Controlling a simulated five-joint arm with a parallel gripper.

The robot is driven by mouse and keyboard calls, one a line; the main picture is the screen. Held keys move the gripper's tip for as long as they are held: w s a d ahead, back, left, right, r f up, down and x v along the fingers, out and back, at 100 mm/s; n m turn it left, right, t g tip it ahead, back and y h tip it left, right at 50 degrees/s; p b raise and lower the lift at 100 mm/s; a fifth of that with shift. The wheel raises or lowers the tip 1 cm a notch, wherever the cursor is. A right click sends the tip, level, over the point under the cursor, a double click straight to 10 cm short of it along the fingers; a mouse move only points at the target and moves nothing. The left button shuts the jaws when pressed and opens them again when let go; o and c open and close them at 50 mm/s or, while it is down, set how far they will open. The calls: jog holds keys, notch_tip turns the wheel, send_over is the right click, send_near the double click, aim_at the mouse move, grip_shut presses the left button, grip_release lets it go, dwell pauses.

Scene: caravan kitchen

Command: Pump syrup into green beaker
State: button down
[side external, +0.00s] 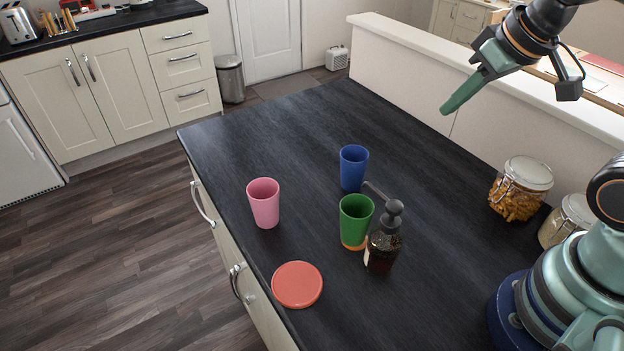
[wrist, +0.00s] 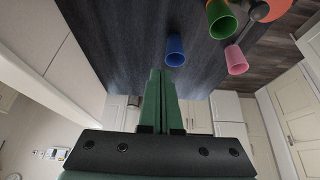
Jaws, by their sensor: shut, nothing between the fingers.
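A green beaker (side external: 356,220) stands upright on the dark worktop, with an orange disc (side external: 352,246) showing at its base. A syrup bottle (side external: 382,248) with dark liquid and a dark grey pump head (side external: 394,206) stands just right of it. The pump's spout points left, toward the beaker's rim. My gripper (side external: 445,112) is shut and empty, high above the worktop's far right side, well away from bottle and beaker. In the wrist view my shut fingers (wrist: 158,75) point up the picture; the green beaker (wrist: 221,20) is at the upper right, and the bottle is cut off at the top edge.
A blue cup (side external: 353,168) stands behind the green beaker and a pink cup (side external: 263,203) stands to its left. A flat coral disc (side external: 297,285) lies near the front edge. Two glass jars (side external: 521,188) (side external: 567,220) stand at the right. The worktop's far part is clear.

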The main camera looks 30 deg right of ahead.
aim_at(398, 205)
jog(key=s+a+g, duration=0.1)
jog(key=a, duration=0.3)
jog(key=s+a+f+g, duration=0.1)
jog(key=a, duration=0.4)
jog(key=s+a+g+y, duration=0.1)
jog(key=s+a, duration=0.1)
jog(key=a, duration=0.2)
jog(key=shift+a+f, duration=0.2)
jog(key=shift+f, duration=0.2)
jog(key=shift+s+a+f+g, duration=0.1)
jog(key=shift+a+f+g, duration=0.05)
jog(key=shift+g, duration=0.15)
jog(key=shift+f, duration=2.9)
jog(key=shift+f, duration=0.95)
jog(key=shift+s+r, duration=0.5)
jog(key=shift+r, duration=0.3)
jog(key=shift+s+r, duration=0.45)
jog(key=shift+r, duration=0.3)
